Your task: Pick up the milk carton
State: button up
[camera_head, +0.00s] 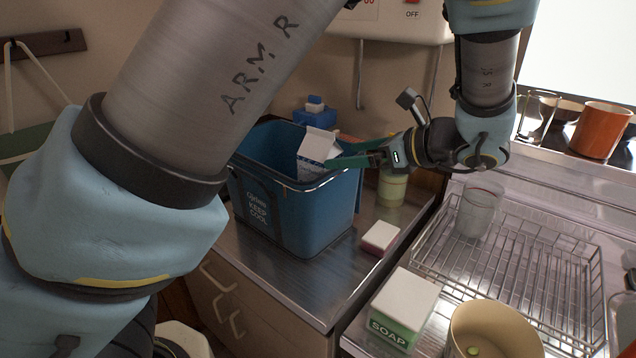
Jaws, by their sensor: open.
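The milk carton (316,147) is white with some blue print and a folded top. It stands tilted inside the blue cooler bin (290,222), its upper part showing and its lower part hidden by the bin's wall. My gripper (340,156) reaches in from the right over the bin's right rim. Its green fingers are open and point left, with the tips at the carton's right side. I cannot tell whether the fingers touch the carton or how far they reach around it.
The bin stands on a metal counter (318,285). A sponge (380,238) and a pale green jar (391,188) sit right of it. A wire dish rack (525,262) holds a glass (479,209). A soap box (405,307) and a cream bowl (490,330) stand in front.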

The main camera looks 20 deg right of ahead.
aim_at(334, 154)
jog(key=x, duration=0.2)
jog(key=shift+w+a, duration=0.15)
jog(key=shift+w, duration=0.1)
jog(key=p+x, duration=0.2)
jog(key=x, duration=0.2)
jog(key=shift+w+a, duration=0.1)
jog(key=shift+a, duration=0.05)
jog(key=shift+w+a+f, duration=0.2)
jog(key=shift+w, duration=0.1)
grip_shut()
